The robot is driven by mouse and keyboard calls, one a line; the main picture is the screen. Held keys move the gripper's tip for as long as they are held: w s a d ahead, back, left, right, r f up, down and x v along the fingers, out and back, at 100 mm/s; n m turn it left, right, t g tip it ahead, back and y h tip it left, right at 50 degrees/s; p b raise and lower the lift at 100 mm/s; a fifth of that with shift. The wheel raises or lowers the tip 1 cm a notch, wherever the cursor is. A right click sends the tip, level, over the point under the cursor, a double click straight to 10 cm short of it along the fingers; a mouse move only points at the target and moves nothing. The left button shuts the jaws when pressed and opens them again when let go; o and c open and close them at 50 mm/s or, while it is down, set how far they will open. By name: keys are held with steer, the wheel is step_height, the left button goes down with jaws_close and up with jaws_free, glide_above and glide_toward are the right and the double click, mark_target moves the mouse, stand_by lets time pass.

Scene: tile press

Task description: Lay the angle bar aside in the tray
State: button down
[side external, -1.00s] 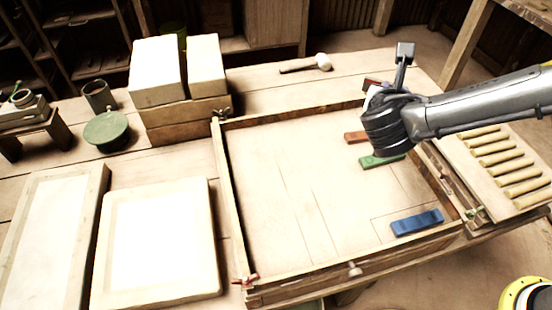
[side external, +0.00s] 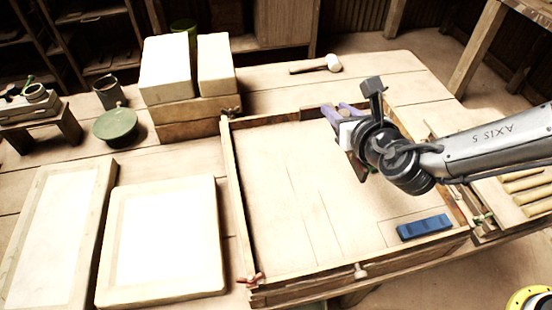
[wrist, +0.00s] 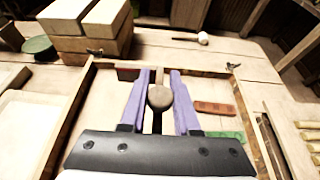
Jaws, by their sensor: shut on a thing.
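My gripper (side external: 338,113) is above the far right part of the wooden-framed tray (side external: 285,185), its purple fingers pointing toward the tray's far side. In the wrist view its two fingers (wrist: 160,84) are shut on a brown piece with a rounded end (wrist: 159,97). I cannot tell from its shape whether this is the angle bar; most of it is hidden. In the side view a dark brown strip (side external: 352,163) shows just below the gripper. A blue bar (side external: 424,227) lies in the tray's near right corner. A brown-red bar (wrist: 214,108) and a green bar (wrist: 226,136) lie to the right.
A mallet (side external: 316,65) lies behind the tray. Stacked pale blocks (side external: 166,70) stand at its far left, near a green round lid (side external: 115,126). A pale slab (side external: 160,240) lies left of the tray. Wooden rolls (side external: 525,184) lie on the right. The tray's left and middle are clear.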

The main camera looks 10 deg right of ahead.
steer(key=shift+w+a+f, duration=0.1)
steer(key=shift+w+f, duration=0.1)
steer(key=shift+f, duration=0.85)
steer(key=w+a+f, duration=0.2)
steer(key=w+f, duration=0.1)
steer(key=w+a+f, duration=0.2)
steer(key=w+f, duration=0.1)
steer(key=w, duration=0.1)
steer(key=w+a+f, duration=0.3)
steer(key=w, duration=0.1)
steer(key=shift+w+f, duration=0.15)
steer(key=shift+w+a+f, duration=0.1)
steer(key=shift+w+f, duration=0.05)
steer(key=shift+f, duration=1.6)
steer(key=shift+f, duration=0.1)
steer(key=c, duration=0.6)
jaws_free()
steer(key=shift+f, duration=0.15)
steer(key=shift+c, duration=0.2)
